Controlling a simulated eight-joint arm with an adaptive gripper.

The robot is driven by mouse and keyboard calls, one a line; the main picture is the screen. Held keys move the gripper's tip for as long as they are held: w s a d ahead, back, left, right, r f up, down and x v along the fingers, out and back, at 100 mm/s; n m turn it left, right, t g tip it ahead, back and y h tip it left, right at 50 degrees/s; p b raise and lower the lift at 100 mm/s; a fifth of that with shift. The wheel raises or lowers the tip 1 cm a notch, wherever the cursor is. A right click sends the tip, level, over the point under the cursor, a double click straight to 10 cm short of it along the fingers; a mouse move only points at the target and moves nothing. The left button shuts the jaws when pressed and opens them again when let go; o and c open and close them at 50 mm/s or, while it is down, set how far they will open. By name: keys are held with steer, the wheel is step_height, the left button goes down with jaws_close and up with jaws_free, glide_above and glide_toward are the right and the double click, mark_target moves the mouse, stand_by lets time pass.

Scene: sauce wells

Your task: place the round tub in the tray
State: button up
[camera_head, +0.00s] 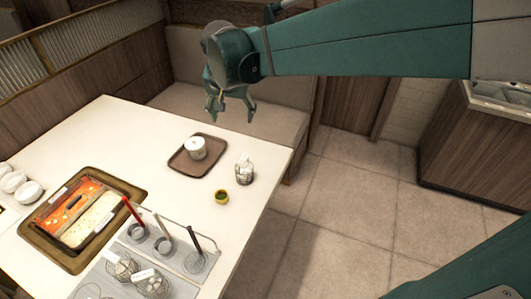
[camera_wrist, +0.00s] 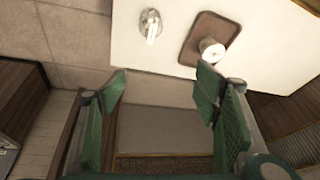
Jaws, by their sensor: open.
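The round tub (camera_head: 195,149), white and squat, stands upright on the brown tray (camera_head: 209,163) at the far part of the white table. My gripper (camera_head: 231,113) is open and empty, high up and beyond the table's far right edge, apart from tub and tray. In the wrist view its two green fingers (camera_wrist: 161,84) are spread wide over the bench and floor, with nothing between them.
A two-part food pan (camera_head: 76,214), a rack with sauce wells (camera_head: 165,246) and white bowls (camera_head: 20,184) are nearer. A bench (camera_head: 203,108) lies behind.

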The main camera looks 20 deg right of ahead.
steer(key=s+d+f+n+t, duration=0.1)
steer(key=s+d+n, duration=0.1)
steer(key=s, duration=1)
steer(key=s+d+f+n+t+y, duration=0.1)
steer(key=s+n, duration=0.3)
steer(key=s, duration=0.9)
steer(key=shift+s+d+f+t, duration=0.2)
steer(key=shift+d+f+t, duration=0.35)
steer(key=shift+d, duration=0.3)
